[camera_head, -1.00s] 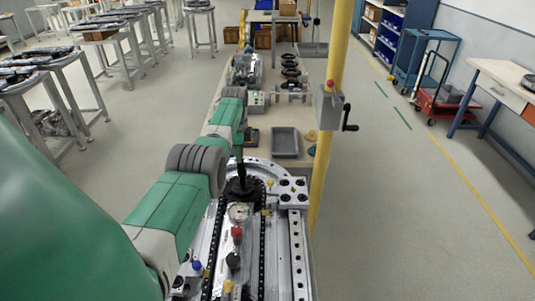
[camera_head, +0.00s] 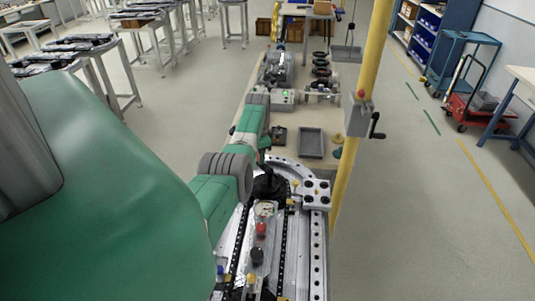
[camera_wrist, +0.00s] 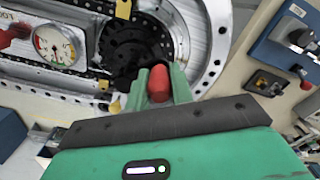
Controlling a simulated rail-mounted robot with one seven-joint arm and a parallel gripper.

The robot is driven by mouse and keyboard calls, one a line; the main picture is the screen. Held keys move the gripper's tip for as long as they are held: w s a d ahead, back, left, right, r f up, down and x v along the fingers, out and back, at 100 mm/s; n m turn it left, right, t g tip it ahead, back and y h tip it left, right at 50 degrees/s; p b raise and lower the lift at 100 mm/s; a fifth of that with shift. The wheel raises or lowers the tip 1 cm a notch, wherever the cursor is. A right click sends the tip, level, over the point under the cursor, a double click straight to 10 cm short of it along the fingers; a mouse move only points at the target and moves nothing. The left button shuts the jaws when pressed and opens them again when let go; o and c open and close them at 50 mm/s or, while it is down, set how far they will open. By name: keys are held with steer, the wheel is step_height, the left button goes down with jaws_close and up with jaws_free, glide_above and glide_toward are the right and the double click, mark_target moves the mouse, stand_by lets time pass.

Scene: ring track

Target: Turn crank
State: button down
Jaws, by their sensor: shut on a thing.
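The crank shows in the wrist view as a red handle (camera_wrist: 158,83) beside a dark toothed wheel (camera_wrist: 132,45). My gripper (camera_wrist: 160,88) is shut on the red handle, with its green fingers on either side. In the head view the dark wheel (camera_head: 268,187) sits at the far curved end of the metal track (camera_head: 318,240). My arm reaches over it from the left, and the red handle there is hidden or too small to tell. Another crank, black (camera_head: 376,126), is on a grey box on the yellow post, apart from my gripper.
A round gauge (camera_wrist: 54,44) lies near the wheel. The yellow post (camera_head: 366,85) stands right of the track. A grey tray (camera_head: 311,143) and a control box (camera_head: 284,100) are on the bench beyond.

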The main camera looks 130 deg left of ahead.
steer(key=shift+r, duration=0.1)
stand_by(0.3)
steer(key=c, duration=1.2)
jaws_free()
step_height(320, 180, up, 8)
steer(key=shift+f+p, duration=0.1)
steer(key=shift+p, duration=0.65)
